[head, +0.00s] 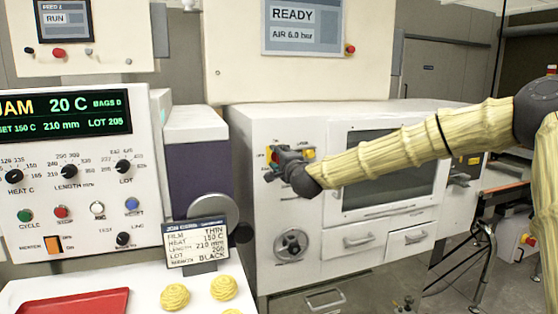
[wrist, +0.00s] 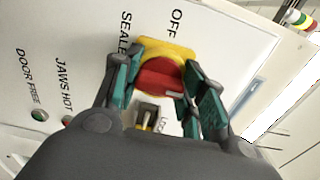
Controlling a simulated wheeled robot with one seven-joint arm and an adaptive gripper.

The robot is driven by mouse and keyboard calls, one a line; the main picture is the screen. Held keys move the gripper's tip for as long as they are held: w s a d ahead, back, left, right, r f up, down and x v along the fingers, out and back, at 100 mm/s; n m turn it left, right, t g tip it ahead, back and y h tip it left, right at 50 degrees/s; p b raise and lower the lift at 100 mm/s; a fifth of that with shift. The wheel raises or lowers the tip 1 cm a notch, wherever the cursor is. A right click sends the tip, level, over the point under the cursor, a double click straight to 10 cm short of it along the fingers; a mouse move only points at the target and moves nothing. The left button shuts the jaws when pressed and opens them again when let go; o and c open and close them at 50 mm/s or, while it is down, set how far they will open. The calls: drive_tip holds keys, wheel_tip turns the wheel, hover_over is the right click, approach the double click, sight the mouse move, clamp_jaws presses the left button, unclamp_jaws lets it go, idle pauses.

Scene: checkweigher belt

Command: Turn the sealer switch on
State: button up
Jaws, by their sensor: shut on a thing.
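The sealer switch is a red knob (wrist: 158,76) on a yellow plate (wrist: 170,47), on the white cabinet front (head: 252,206). In the wrist view the words OFF and SEALE, cut short, stand by it. My gripper (wrist: 161,80) has its fingers on both sides of the red knob and is shut on it. In the head view my gripper (head: 284,157) covers most of the switch, with yellow showing at its sides. A grey bracket with a brass-coloured part (wrist: 147,117) sits beside the plate, close to my gripper. The knob's exact setting is hard to read.
Lamps marked JAWS HOT (wrist: 67,121) and DOOR FREE (wrist: 39,115) look unlit. A handwheel (head: 291,245) is below the switch, a windowed door (head: 385,165) to its right. The left panel display (head: 65,115) reads JAM, 20 C. A job card (head: 196,243) stands before it.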

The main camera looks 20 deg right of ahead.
drive_tip(key=o, duration=1)
drive_tip(key=shift+d, duration=0.1)
drive_tip(key=shift+o, duration=0.2)
drive_tip(key=shift+s, duration=0.1)
drive_tip(key=s, duration=1.1)
drive_tip(key=shift+s+d, duration=0.2)
drive_tip(key=shift+s, duration=0.2)
drive_tip(key=shift+f, duration=0.15)
